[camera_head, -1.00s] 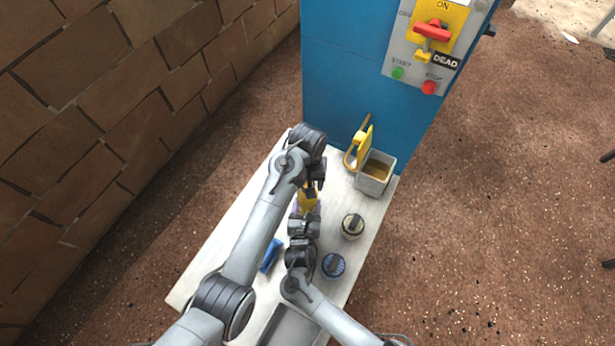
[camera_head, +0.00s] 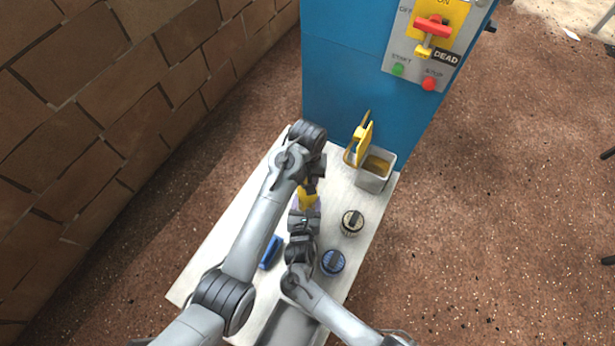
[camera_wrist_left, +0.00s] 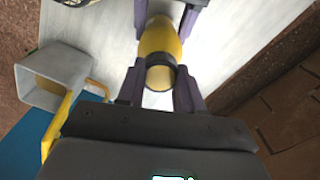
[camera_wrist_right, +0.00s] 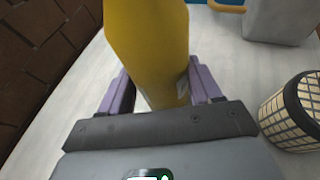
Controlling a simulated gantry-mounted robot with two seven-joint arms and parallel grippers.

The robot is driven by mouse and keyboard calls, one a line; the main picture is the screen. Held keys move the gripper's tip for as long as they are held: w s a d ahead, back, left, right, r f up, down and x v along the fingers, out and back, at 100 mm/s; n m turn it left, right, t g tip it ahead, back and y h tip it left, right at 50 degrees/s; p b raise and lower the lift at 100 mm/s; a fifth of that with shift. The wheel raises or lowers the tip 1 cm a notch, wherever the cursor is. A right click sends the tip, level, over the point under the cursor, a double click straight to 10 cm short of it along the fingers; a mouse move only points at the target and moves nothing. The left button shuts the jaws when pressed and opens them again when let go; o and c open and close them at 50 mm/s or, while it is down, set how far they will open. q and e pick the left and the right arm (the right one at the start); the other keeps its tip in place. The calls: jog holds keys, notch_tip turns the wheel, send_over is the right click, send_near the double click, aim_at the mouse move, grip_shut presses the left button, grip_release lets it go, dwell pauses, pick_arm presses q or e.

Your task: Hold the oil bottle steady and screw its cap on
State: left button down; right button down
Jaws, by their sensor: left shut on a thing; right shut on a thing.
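The yellow oil bottle (camera_head: 307,199) is between my two grippers above the white table; its body fills the middle of the right wrist view (camera_wrist_right: 150,50). My right gripper (camera_wrist_right: 158,92) is shut on the bottle body, one purple finger on each side. My left gripper (camera_wrist_left: 159,90) is shut on the cap (camera_wrist_left: 160,77), a round yellowish end below a dark ring in the left wrist view. The bottle (camera_wrist_left: 160,42) runs from there towards the right gripper's fingers. I cannot tell how tightly the cap sits. The arms hide much of the bottle in the head view.
A grey square bin (camera_head: 372,182) and a yellow part (camera_head: 359,143) are beside the blue machine (camera_head: 350,70). A blue object (camera_head: 270,253) lies left of my right arm.

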pick_arm(q)
jog(key=m, duration=0.5)
jog(key=c, duration=0.7)
grip_release()
jog(key=shift+o, duration=0.2)
